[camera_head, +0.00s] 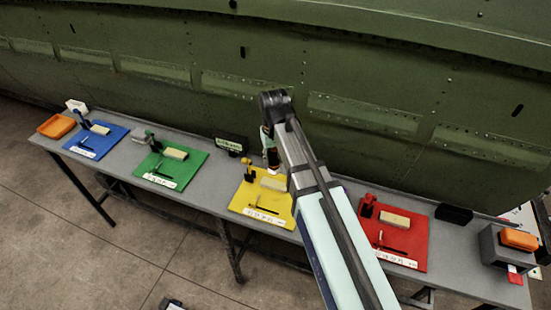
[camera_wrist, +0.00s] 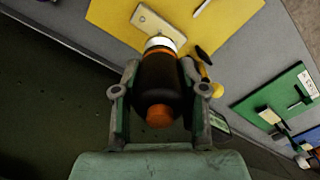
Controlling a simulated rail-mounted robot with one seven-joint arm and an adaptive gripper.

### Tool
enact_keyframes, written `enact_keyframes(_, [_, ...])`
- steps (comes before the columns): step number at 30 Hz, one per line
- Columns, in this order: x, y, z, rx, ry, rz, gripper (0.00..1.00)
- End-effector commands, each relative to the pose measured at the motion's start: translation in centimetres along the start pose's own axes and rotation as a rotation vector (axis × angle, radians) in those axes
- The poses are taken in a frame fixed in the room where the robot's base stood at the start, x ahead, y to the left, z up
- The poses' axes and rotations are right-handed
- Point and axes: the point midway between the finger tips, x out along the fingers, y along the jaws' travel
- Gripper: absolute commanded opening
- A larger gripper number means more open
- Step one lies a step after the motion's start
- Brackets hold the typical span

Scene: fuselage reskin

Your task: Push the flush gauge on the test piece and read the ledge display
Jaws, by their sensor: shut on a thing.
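My gripper (camera_wrist: 160,78) is shut on the flush gauge, a dark cylinder (camera_wrist: 161,88) with an orange end, an orange band and a white tip. In the head view the gauge (camera_head: 272,158) hangs tip-down from my gripper (camera_head: 268,140), above the yellow mat. The test piece, a cream block (camera_head: 273,184), lies on that mat, and it also shows in the wrist view (camera_wrist: 151,22). The white tip overlaps the block's edge in the wrist view; I cannot tell whether they touch. The ledge display (camera_head: 232,143) is a dark box with a green readout, too small to read.
The yellow mat (camera_head: 245,205) also holds a yellow stand (camera_head: 247,168) and a thin tool. Blue (camera_head: 85,148), green (camera_head: 190,170) and red (camera_head: 410,243) mats lie along the grey bench. An orange tray (camera_head: 56,126) is far left. The green fuselage (camera_head: 380,80) rises behind.

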Motion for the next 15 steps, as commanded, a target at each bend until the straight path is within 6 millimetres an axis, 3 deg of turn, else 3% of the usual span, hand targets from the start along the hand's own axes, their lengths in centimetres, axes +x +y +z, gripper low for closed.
enact_keyframes(15, [4.4,0.0,0.0,-0.001,0.001,0.0,0.07])
